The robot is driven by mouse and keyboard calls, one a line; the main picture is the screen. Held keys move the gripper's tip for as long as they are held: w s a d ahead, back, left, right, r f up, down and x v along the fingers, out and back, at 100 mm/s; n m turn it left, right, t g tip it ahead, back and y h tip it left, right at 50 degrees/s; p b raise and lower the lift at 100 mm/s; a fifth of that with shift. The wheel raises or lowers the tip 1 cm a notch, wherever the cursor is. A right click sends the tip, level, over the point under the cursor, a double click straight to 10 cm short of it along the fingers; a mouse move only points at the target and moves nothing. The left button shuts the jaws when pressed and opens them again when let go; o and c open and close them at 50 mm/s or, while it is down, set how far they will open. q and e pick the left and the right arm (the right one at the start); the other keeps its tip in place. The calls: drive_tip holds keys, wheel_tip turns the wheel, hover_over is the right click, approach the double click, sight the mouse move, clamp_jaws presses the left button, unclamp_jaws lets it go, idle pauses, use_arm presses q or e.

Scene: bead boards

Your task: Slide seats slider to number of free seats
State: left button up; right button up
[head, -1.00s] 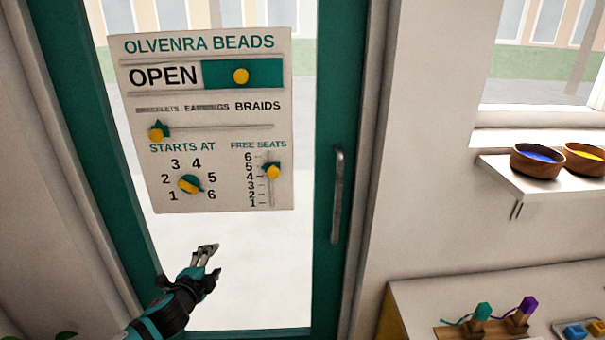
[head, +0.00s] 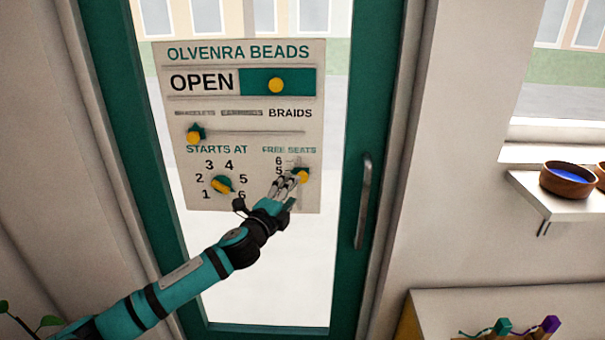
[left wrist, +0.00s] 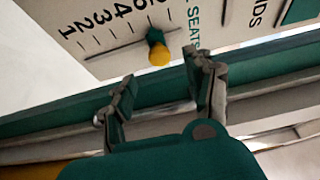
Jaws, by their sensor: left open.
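The sign board (head: 240,110) hangs on the glass door. Its free seats slider has a yellow knob with a green pointer (head: 301,175), in the upper part of the 1-to-6 scale; the exact number it marks is hard to read. The knob also shows in the left wrist view (left wrist: 159,55), on its slot and just beyond the fingertips. My left gripper (head: 288,182) is open and empty at the board's lower right, beside the knob. In the left wrist view its two fingers (left wrist: 164,85) stand apart, with no contact visible. The gripper hides the scale's lower numbers in the head view.
The board also carries the OPEN slider (head: 277,86), the service slider (head: 195,134) and the STARTS AT dial (head: 222,184). A door handle (head: 363,205) is to the right. A bowl of blue beads (head: 568,180) stands on a wall shelf.

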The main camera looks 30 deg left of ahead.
sight(303, 178)
use_arm(q)
drive_tip(key=w, duration=0.2)
drive_tip(key=w+p, duration=0.1)
drive_tip(key=w, duration=0.2)
drive_tip(key=w+a, duration=0.1)
drive_tip(key=w, duration=0.2)
drive_tip(key=shift+a+p, duration=0.1)
drive_tip(key=shift+p, duration=0.25)
clamp_jaws()
